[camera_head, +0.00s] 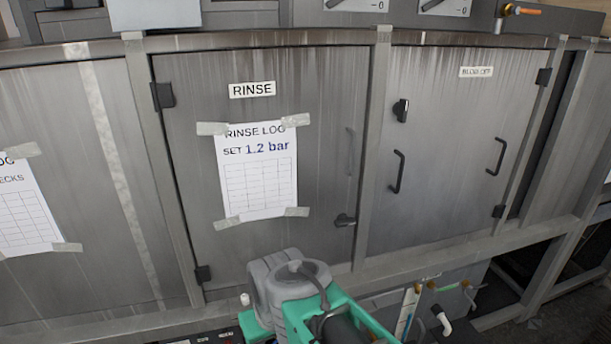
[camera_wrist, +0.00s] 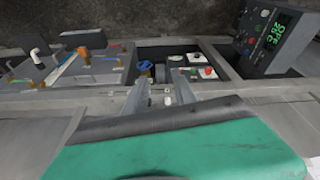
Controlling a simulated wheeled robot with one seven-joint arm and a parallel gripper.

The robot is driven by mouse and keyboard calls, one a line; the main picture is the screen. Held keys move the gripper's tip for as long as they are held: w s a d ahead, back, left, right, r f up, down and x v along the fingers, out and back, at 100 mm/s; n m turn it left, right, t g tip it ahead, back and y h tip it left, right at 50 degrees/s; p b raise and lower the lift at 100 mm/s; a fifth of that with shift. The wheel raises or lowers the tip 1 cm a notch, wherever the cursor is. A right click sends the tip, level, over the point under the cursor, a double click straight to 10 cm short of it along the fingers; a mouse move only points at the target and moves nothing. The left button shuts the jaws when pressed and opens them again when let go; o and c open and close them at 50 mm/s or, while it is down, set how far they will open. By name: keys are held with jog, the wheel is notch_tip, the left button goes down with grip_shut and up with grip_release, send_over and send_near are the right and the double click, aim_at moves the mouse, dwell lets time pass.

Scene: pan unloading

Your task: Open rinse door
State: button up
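The rinse door (camera_head: 200,150) is a shut grey metal panel in the head view, labelled RINSE. Its dark hinges (camera_head: 163,95) are on the left edge. My arm shows low in front of the door, but my gripper cannot be made out there. In the wrist view my gripper (camera_wrist: 160,84) has its two grey fingers apart with nothing between them. It points at low pipework and controls, and no door handle shows there.
A blow-off door (camera_head: 440,130) with two dark handles (camera_head: 398,172) is shut on the right. A taped paper log (camera_head: 258,175) hangs on the rinse door. The wrist view shows a blue valve (camera_wrist: 145,67), pipes (camera_wrist: 84,54) and a control box (camera_wrist: 268,42) with green digits.

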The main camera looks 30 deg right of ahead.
jog(key=s+d+f+m+g, duration=0.1)
jog(key=s+d+f+m, duration=0.15)
jog(key=d, duration=0.45)
jog(key=s+d+f+m+p, duration=0.1)
jog(key=s+d+m, duration=0.3)
jog(key=d, duration=0.2)
jog(key=s+d+f+m+g, duration=0.1)
jog(key=s+d+m, duration=0.25)
jog(key=d, duration=0.35)
jog(key=w+d+t, duration=0.1)
jog(key=d+t, duration=0.1)
jog(key=d, duration=0.7)
jog(key=n+t+h, duration=0.1)
jog(key=n+t, duration=0.9)
jog(key=t, duration=0.5)
send_near(354, 147)
jog(key=w, duration=0.3)
jog(key=w+p, duration=0.1)
jog(key=w, duration=0.1)
jog(key=w+p, duration=0.1)
jog(key=w, duration=0.2)
jog(key=w+d+p, duration=0.1)
jog(key=w, duration=0.1)
jog(key=shift+w+f, duration=0.1)
jog(key=shift+w, duration=0.2)
jog(key=shift+c, duration=0.3)
